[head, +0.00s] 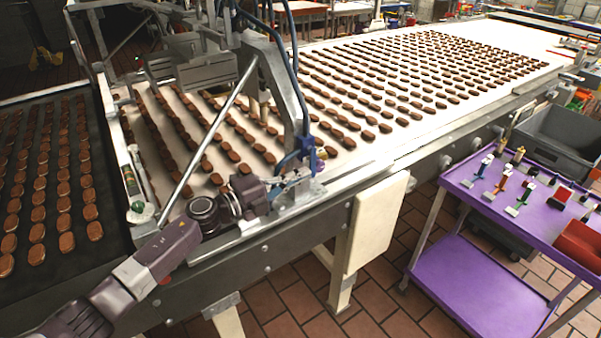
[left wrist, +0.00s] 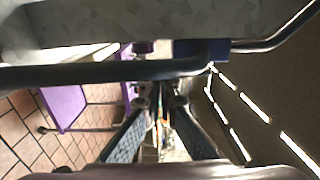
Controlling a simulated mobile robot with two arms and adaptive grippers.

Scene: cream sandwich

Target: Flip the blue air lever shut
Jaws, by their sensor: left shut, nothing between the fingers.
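Blue parts that look like the air lever (head: 304,148) sit low on the grey machine frame, at the lower end of a blue hose (head: 290,45). My left gripper (head: 300,179) is just below and beside them, shut and empty. In the left wrist view, its fingers (left wrist: 160,100) come together near the middle. A blue block (left wrist: 202,48) lies just beyond the fingertips there, with a dark blue hose or bar (left wrist: 110,73) crossing the view. I cannot tell whether the fingers touch the lever, nor its exact position. My right gripper does not show.
A white conveyor (head: 480,40) carries rows of brown biscuits beneath the machine frame (head: 270,70). A dark conveyor (head: 110,240) with biscuits is at the left. A cream panel (head: 377,222) hangs from the front rail. A purple cart (head: 455,183) with tools stands on the right.

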